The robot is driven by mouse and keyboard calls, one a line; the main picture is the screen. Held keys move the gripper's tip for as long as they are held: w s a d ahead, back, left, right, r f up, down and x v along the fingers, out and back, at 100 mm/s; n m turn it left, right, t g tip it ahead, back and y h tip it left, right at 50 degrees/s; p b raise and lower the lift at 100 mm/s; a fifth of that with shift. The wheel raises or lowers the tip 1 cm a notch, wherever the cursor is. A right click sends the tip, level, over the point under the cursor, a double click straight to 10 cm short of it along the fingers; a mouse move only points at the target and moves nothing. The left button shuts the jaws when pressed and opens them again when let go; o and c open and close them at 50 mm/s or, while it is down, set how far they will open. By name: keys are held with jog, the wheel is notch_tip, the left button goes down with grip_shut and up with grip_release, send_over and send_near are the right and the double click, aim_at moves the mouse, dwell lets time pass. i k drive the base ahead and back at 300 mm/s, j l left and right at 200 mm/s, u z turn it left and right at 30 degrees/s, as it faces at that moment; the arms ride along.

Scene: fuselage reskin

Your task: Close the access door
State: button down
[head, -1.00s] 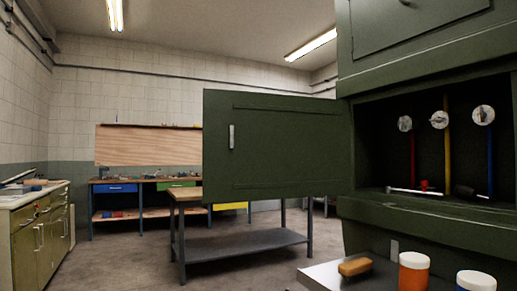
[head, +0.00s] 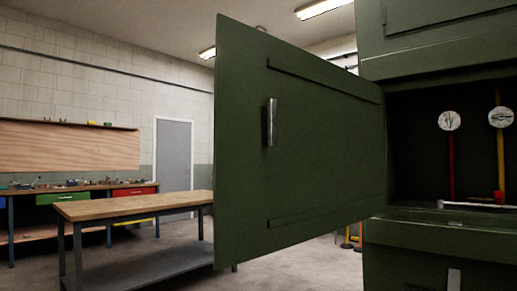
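The access door (head: 325,160) is a dark green panel in the middle of the head view. It stands wide open, swung out to the left of the fuselage opening (head: 430,145). A metal handle (head: 271,122) sits upright near its left edge, on the face towards me. The door's right edge meets the opening's left side. Two round white dials and red and yellow rods show inside the dark opening. My gripper is not in view.
A wooden-topped workbench (head: 130,205) stands to the left, partly behind the door. A back bench (head: 75,190) with tools and coloured drawers runs along the far wall near a grey door (head: 173,150). Bare floor shows between the benches.

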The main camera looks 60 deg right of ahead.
aim_at(324, 173)
jog(key=i, duration=1.45)
jog(key=i+z, duration=0.1)
jog(key=z, duration=0.35)
jog(key=i+z, duration=0.1)
jog(key=z, duration=0.3)
jog(key=i+j+z, duration=0.1)
jog(key=z, duration=2.75)
jog(key=k+j+u, duration=0.2)
jog(key=k, duration=0.25)
jog(key=k+j+u, duration=0.25)
jog(key=k, duration=0.25)
